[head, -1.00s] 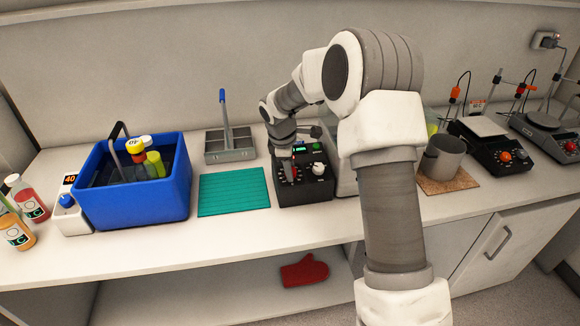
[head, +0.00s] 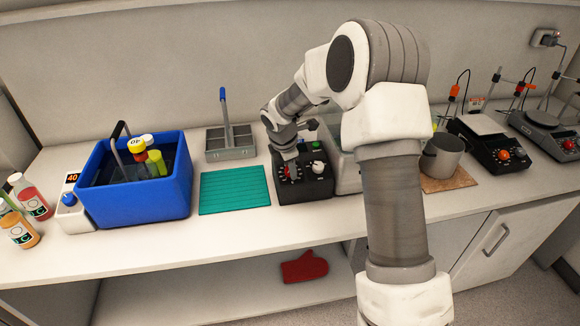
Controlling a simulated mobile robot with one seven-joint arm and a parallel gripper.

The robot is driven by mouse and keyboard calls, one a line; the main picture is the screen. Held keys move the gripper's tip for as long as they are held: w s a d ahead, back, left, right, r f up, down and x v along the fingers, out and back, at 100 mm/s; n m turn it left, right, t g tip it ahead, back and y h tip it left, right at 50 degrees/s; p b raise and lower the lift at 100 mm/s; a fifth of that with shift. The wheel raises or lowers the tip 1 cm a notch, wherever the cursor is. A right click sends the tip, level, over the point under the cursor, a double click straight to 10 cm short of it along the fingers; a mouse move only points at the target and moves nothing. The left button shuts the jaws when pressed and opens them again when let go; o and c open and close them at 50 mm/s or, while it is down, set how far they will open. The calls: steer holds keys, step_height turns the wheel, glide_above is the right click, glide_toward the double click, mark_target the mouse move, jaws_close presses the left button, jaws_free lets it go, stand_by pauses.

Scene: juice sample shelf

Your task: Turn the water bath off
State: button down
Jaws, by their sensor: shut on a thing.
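A black control box (head: 306,190) stands mid-bench, with a red-marked dial on its left, a pale knob (head: 318,166) on its right and a green button (head: 316,145) at the back. My gripper (head: 289,164) points down at the dial area and is shut on the dial (head: 288,173); the fingertips are small and partly hidden. A blue tub (head: 135,203) at the left holds several bottles. Beside it is a white unit (head: 75,218) with a blue knob and a display reading 40. No label shows which device is the water bath.
A teal mat (head: 235,190) lies left of the control box, with a grey tray (head: 230,152) behind it. A clear-walled tank (head: 347,175) stands right of the box, partly behind my arm. A grey pot (head: 442,157) and hotplates (head: 492,150) are further right.

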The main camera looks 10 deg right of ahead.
steer(key=shift+c, duration=2.2)
jaws_free()
steer(key=v, duration=1.7)
steer(key=shift+r, duration=0.25)
steer(key=s+d+r+m, duration=0.1)
steer(key=s+r+m, duration=0.15)
steer(key=s, duration=0.25)
steer(key=s+d+r+m+t, duration=0.1)
steer(key=s+r+m, duration=0.1)
steer(key=s+m, duration=0.3)
steer(key=s+d+r+m, duration=0.1)
steer(key=s+r+m, duration=0.2)
steer(key=s, duration=0.3)
steer(key=s+f+m+t+y, duration=0.1)
steer(key=s+f+m+y, duration=0.1)
steer(key=s+m, duration=0.7)
steer(key=s, duration=0.5)
steer(key=shift+s+f+m, duration=0.25)
steer(key=shift+s+m, duration=0.1)
